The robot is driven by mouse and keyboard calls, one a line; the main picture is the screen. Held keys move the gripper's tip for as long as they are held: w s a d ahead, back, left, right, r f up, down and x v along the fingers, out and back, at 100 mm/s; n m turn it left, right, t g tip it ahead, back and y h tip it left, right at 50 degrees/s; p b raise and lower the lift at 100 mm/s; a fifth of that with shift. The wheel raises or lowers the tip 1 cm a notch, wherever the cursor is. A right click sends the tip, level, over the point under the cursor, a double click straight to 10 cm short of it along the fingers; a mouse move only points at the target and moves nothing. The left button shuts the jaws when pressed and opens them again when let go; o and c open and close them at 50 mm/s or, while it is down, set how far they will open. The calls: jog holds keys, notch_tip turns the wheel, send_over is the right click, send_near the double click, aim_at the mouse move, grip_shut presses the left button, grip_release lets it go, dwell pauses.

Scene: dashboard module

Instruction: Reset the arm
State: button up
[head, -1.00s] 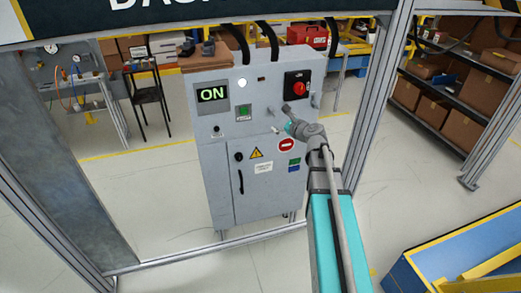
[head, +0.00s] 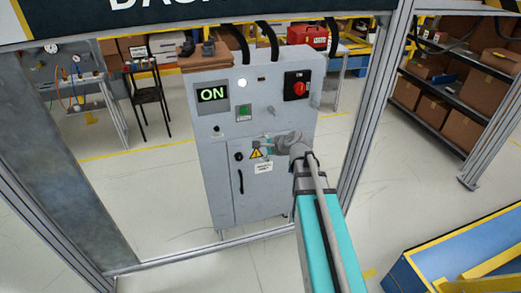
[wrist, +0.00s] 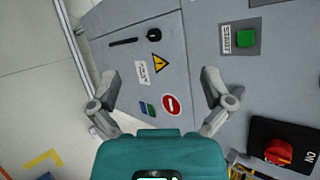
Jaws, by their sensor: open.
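My gripper (head: 264,144) is in front of the grey control cabinet (head: 222,155), over its lower door area and below the red rotary switch (head: 299,88). In the wrist view my gripper (wrist: 161,76) has its two fingers spread wide with nothing between them. The cabinet face (wrist: 200,65) shows beyond the fingers, apart from them as far as I can tell. The red switch (wrist: 278,151) shows at the lower right there. The display (head: 213,94) reads ON. My arm hides part of the cabinet's right side in the head view.
A green start button (head: 243,113) and a warning triangle (head: 255,153) are on the cabinet. Metal frame posts (head: 372,110) stand either side. A blue and yellow structure (head: 440,260) is at the lower right. Shelves with boxes (head: 440,100) stand at the right back.

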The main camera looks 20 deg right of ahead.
jog(key=shift+s+a+f, duration=0.15)
jog(key=shift+s+f, duration=0.05)
dwell(0.5)
jog(key=s+a+f+n+g+h, duration=0.1)
jog(key=s+f+n+g+h, duration=0.2)
jog(key=s+n, duration=0.5)
jog(key=s+a+f+n+g+h, duration=0.2)
jog(key=s+f+n+g, duration=0.3)
jog(key=s+n, duration=0.3)
jog(key=s+g+h, duration=0.1)
jog(key=s, duration=0.2)
jog(key=shift+a+n+g, duration=0.3)
jog(key=shift+n, duration=0.1)
